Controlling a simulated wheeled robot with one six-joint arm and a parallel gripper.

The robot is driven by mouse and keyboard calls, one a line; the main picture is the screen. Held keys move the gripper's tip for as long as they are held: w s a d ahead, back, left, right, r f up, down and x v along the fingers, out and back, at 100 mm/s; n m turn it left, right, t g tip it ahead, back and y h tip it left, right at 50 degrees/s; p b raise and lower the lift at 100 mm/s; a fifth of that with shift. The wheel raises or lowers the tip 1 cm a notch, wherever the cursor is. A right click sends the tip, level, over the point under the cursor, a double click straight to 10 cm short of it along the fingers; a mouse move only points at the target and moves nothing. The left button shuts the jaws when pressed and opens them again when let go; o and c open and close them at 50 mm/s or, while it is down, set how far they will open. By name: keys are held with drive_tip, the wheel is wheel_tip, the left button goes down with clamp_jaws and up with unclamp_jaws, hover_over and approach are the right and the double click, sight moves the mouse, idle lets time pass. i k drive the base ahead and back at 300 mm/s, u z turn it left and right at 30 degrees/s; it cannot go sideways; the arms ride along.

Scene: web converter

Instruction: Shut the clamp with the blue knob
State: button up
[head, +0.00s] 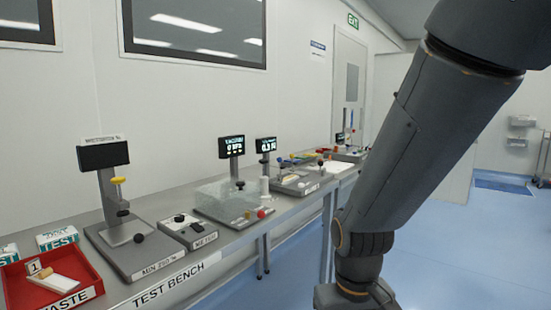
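I cannot pick out a clamp with a blue knob for certain. Small blue, yellow and red parts (300,159) show on the far stretch of the bench, too small to tell their shape or whether any clamp is open or shut. A nearer station (128,245) has an upright post with a yellow part and black knobs. My arm crosses the right side of the view and runs out of the bottom edge. My gripper is out of view.
The test bench (185,283) runs along the left wall. A red waste tray (88,291) with a white piece lies at its near end. A clear-covered station (228,200) with a display stands mid-bench. Blue floor (480,240) is open at right.

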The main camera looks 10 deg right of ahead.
sight(279, 160)
drive_tip(key=z, duration=0.35)
drive_tip(key=i, duration=1.45)
drive_tip(key=u, duration=0.05)
